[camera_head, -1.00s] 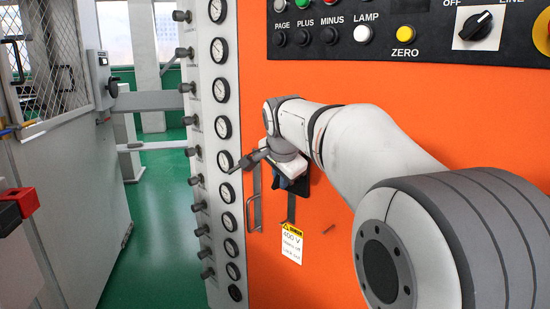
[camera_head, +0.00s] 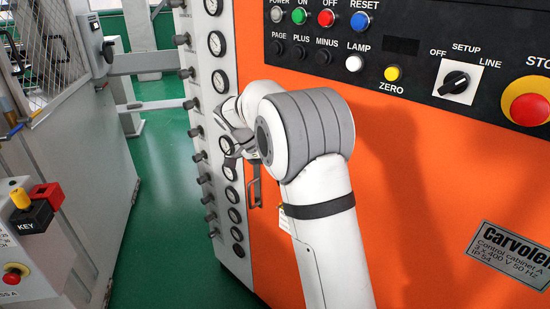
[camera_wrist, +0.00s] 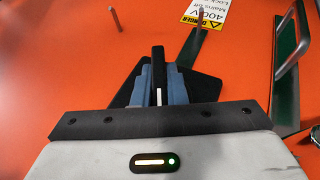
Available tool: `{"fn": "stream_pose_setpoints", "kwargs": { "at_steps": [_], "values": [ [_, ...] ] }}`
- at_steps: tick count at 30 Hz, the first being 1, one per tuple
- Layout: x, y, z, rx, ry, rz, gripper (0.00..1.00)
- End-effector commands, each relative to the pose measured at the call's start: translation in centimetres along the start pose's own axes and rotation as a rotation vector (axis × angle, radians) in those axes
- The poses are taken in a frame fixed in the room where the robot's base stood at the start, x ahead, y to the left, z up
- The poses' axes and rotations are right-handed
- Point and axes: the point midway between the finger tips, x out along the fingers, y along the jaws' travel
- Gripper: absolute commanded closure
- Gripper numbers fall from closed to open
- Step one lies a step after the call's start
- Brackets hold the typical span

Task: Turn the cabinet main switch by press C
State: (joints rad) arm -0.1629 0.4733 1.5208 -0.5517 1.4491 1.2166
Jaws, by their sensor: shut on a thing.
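In the wrist view the main switch has a black handle (camera_wrist: 158,58) with a white line, on a dark plate (camera_wrist: 206,88) on the orange cabinet. My gripper (camera_wrist: 158,84) has its blue fingers on both sides of this handle, shut on it. The handle stands about straight up in that view; the plate behind looks tilted. In the head view my arm hides the switch and the fingers. The orange cabinet (camera_head: 400,190) fills the right side there.
A metal pull handle (camera_wrist: 291,50), a dark lever (camera_wrist: 188,48), a 400 V warning label (camera_wrist: 206,14) and a pin (camera_wrist: 115,20) are near the switch. Gauges (camera_head: 216,44) line the cabinet edge. A rotary selector (camera_head: 454,82) is on the panel. The nameplate (camera_head: 510,255) reads "Control cabinet A".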

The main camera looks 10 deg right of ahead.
Motion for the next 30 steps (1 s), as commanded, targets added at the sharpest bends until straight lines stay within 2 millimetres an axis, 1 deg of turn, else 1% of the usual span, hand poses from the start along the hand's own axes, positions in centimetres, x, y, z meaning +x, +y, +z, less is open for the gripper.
{"fn": "stream_pose_setpoints", "kwargs": {
  "at_steps": [1, 6, 13, 19, 30],
  "values": [
    [-0.79, 0.24, -0.49, -0.014, 0.007, 0.033, 1.00],
    [-0.61, 0.25, -0.44, -0.058, 0.007, 0.144, 1.00],
    [-0.43, 0.25, -0.35, -0.100, 0.007, 0.244, 1.00],
    [-0.33, 0.23, -0.28, -0.116, 0.007, 0.285, 1.00],
    [-0.21, 0.21, -0.22, -0.122, 0.007, 0.297, 1.00]
  ]
}}
